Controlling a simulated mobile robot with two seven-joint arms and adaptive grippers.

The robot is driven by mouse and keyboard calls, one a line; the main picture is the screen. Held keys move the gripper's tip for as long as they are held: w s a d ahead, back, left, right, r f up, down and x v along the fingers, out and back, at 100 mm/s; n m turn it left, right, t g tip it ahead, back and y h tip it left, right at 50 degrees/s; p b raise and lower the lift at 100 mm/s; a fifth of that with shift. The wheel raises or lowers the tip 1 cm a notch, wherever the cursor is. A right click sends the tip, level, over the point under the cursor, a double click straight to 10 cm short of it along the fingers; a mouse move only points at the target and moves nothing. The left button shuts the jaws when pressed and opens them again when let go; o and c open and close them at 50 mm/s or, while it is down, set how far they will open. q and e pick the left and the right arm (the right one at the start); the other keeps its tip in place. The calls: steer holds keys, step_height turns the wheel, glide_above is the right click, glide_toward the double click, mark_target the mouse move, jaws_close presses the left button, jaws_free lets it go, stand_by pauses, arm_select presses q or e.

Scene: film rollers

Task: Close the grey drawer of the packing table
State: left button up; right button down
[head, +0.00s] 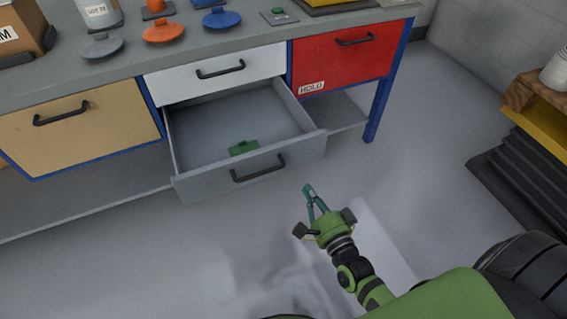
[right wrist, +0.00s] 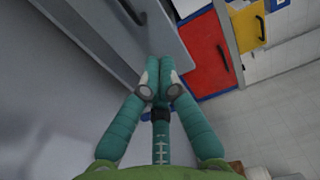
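The grey drawer (head: 210,185) of the packing table stands pulled open below the white drawer. Its front has a black bar handle (head: 258,168), and a small green object (head: 243,147) lies inside. My right gripper (head: 309,188) is in front of the drawer, just right of and below the handle, and looks apart from the front. Its fingertips are together with nothing visible between them. In the right wrist view the shut fingertips (right wrist: 161,72) are close to the grey drawer front (right wrist: 95,35), which runs across the upper left. My left gripper is not in view.
The white drawer (head: 170,85), red drawer (head: 340,60) and tan drawer (head: 85,125) are shut. Lids and containers stand on the tabletop (head: 190,40). A blue table leg (head: 380,105) stands right of the drawer. A dark stacked unit (head: 520,170) is at far right. The floor ahead is clear.

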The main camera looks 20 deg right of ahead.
mark_target(284, 149)
steer(key=w, duration=0.6)
steer(key=w+b, duration=0.1)
steer(key=w, duration=0.5)
steer(key=shift+w+a+f, duration=0.15)
steer(key=shift+w, duration=0.6)
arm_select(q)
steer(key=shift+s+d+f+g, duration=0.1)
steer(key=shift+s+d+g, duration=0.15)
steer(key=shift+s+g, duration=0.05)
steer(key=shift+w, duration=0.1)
